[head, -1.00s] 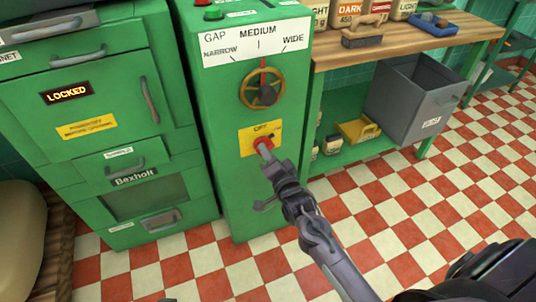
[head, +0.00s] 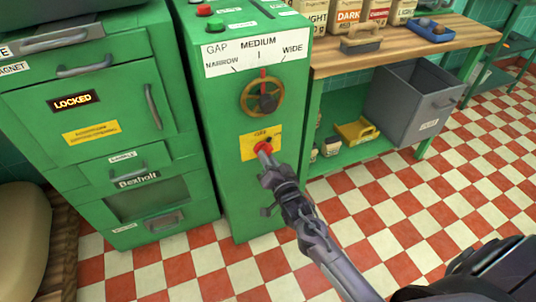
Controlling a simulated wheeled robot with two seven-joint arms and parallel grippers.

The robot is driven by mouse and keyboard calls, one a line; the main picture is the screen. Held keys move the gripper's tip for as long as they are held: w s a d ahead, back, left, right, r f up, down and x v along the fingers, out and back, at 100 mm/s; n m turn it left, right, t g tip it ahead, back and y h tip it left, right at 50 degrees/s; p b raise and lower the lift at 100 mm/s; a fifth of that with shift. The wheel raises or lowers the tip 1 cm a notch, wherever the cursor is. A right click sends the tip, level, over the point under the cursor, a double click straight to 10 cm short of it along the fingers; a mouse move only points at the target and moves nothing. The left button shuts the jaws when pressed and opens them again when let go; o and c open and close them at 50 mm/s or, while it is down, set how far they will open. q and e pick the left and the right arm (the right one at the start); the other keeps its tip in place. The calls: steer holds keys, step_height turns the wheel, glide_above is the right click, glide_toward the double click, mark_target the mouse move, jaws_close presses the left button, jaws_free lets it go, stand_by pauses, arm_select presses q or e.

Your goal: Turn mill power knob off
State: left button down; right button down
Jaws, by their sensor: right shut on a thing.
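The plate's lettering is too small to read surely. My right gripper (head: 265,154) is at the knob, its fingertips shut on it and hiding part of it. The knob's exact angle is hard to tell. My left gripper is not in view.
A gap handwheel (head: 262,93) is above the knob, under a scale reading narrow, medium, wide. A green locked cabinet (head: 75,140) stands to the left. A wooden bench (head: 400,50) with a grey bin (head: 415,105) stands to the right.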

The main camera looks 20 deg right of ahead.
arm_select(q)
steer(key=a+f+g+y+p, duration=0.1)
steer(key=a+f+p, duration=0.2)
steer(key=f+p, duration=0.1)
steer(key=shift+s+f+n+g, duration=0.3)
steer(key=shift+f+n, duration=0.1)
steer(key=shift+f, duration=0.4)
arm_select(e)
steer(key=shift+n, duration=4)
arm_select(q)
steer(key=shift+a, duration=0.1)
arm_select(e)
steer(key=c, duration=1.3)
jaws_free()
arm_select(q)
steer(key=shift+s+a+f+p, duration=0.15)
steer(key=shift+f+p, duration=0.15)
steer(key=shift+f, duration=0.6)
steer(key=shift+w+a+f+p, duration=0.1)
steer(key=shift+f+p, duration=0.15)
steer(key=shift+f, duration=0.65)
arm_select(e)
steer(key=shift+s, duration=3.9)
